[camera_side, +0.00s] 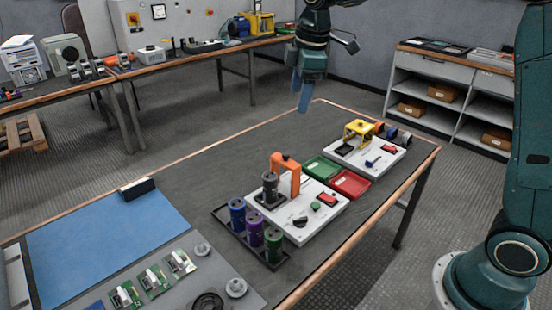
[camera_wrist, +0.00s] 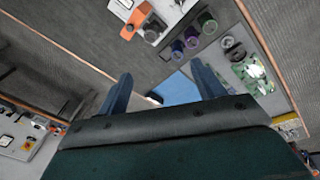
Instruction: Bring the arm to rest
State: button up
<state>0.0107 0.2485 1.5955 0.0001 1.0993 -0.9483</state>
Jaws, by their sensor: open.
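My gripper (camera_side: 304,95) hangs high above the far edge of the dark work table, with its blue fingers pointing down. In the wrist view the two blue fingers (camera_wrist: 160,90) stand well apart, with nothing between them. The capacitor station (camera_side: 318,212) is a white board with an orange bracket (camera_side: 286,172). A dark capacitor (camera_side: 270,188) stands upright at the bracket. Blue, purple and green capacitors stand in a black rack (camera_side: 226,219) beside the board. My gripper touches none of these.
A green tray (camera_side: 322,168) and a red tray (camera_side: 349,184) lie between the station and a second white board with a yellow frame (camera_side: 358,132). A blue mat (camera_side: 100,245) and circuit boards (camera_side: 153,277) lie at the near left. Shelves (camera_side: 450,90) stand behind.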

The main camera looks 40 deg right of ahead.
jog(key=s+r+m+t, duration=0.1)
jog(key=s+r+m, duration=0.15)
jog(key=s, duration=0.55)
jog(key=s+r+m+t, duration=0.1)
jog(key=s+m, duration=0.2)
jog(key=s, duration=0.5)
jog(key=s+f+m, duration=0.2)
jog(key=s, duration=0.4)
jog(key=s+f+m+t, duration=0.1)
jog(key=s+f+m, duration=0.1)
jog(key=s, duration=0.5)
jog(key=shift+a+f+m, duration=0.25)
jog(key=shift+f+m, duration=0.05)
jog(key=shift+m, duration=0.35)
jog(key=shift+w+r, duration=0.1)
